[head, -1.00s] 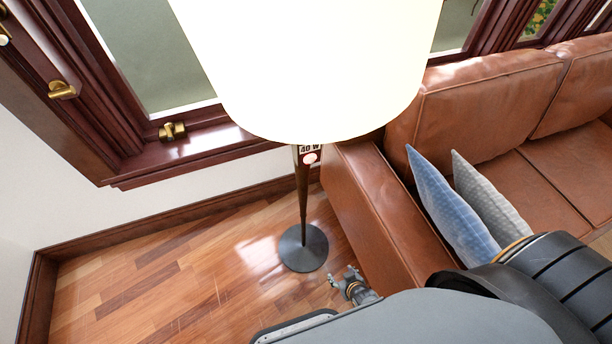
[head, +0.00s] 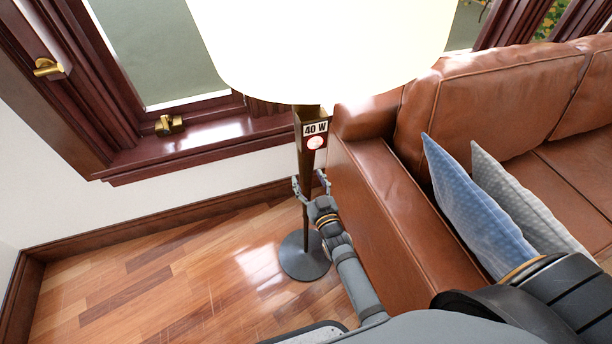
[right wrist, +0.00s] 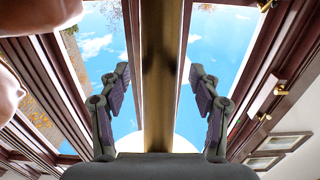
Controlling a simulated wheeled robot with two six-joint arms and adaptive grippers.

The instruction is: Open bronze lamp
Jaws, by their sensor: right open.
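The bronze lamp (head: 305,160) stands on the wood floor, with a white shade, a thin dark pole, a round grey base and a "40 W" label with a pale round spot below the shade. My right gripper (head: 310,183) is open, its fingers on either side of the pole below the label. In the right wrist view the pole (right wrist: 160,75) runs up between the two spread fingers (right wrist: 163,88), with a gap on each side. The shade is cut off at the top of the head view. My left gripper is not in view.
A brown leather sofa (head: 385,205) stands close to the right of the lamp, with a blue cushion (head: 465,205) and a grey cushion (head: 520,200). A wooden window sill (head: 200,140) and white wall are behind. The floor at left is clear.

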